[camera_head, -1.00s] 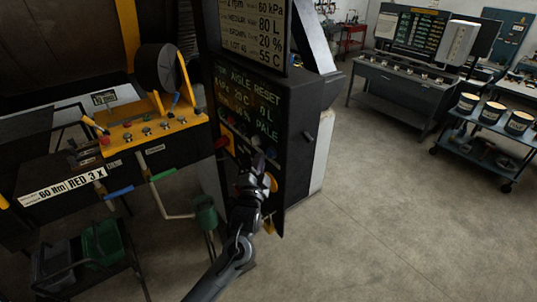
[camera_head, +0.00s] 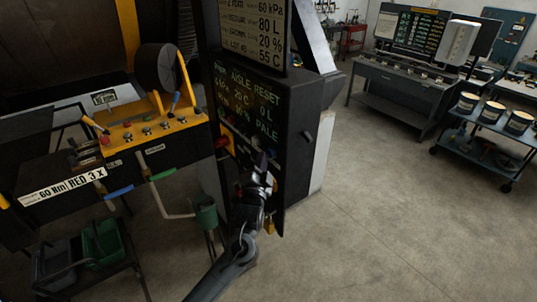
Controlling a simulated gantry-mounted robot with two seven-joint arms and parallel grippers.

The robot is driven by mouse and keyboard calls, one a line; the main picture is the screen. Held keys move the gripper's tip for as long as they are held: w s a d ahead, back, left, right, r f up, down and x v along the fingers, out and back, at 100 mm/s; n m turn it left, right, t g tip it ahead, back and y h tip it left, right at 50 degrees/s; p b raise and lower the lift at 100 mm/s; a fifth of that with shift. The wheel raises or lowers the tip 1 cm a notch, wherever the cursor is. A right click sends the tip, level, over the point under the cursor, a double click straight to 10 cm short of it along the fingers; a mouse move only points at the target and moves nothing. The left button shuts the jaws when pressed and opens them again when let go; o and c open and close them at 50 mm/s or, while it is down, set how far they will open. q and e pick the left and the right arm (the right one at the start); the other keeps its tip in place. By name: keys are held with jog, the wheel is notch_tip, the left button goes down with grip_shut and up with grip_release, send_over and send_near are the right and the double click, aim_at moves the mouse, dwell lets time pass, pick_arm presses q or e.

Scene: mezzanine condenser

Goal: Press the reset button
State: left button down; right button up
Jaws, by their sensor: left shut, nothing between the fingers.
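A dark upright control cabinet (camera_head: 303,150) stands in the middle of the camera_head view. Its green-lettered display (camera_head: 250,100) reads "AISLE RESET" along the top. Below the display is a slanted row of small controls; a red one (camera_head: 222,142) and a pale round one (camera_head: 258,143) show. I cannot tell which control is the reset button. My left gripper (camera_head: 262,160) is shut and empty, pointing up at the panel just below the pale control. Whether it touches the panel is unclear. The gripper and forearm hide part of the lower panel. My right gripper is not in view.
A yellow control box (camera_head: 152,133) with knobs and levers stands to the left. Below it are a green bin (camera_head: 103,242) and a green cup-like container (camera_head: 205,214). A cart with several cans (camera_head: 490,113) stands at right. The floor (camera_head: 390,225) at lower right is clear.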

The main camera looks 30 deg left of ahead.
pick_arm(q)
jog(key=shift+w+d, duration=0.1)
jog(key=shift+w, duration=0.15)
dwell(0.3)
jog(key=shift+s, duration=0.15)
jog(key=shift+s+a+p, duration=0.3)
jog(key=shift+s+p, duration=0.35)
jog(key=s+p, duration=0.1)
jog(key=s+a+p, duration=0.1)
jog(key=s, duration=0.1)
jog(key=s+p, duration=0.1)
jog(key=shift+s+a, duration=0.35)
dwell(0.3)
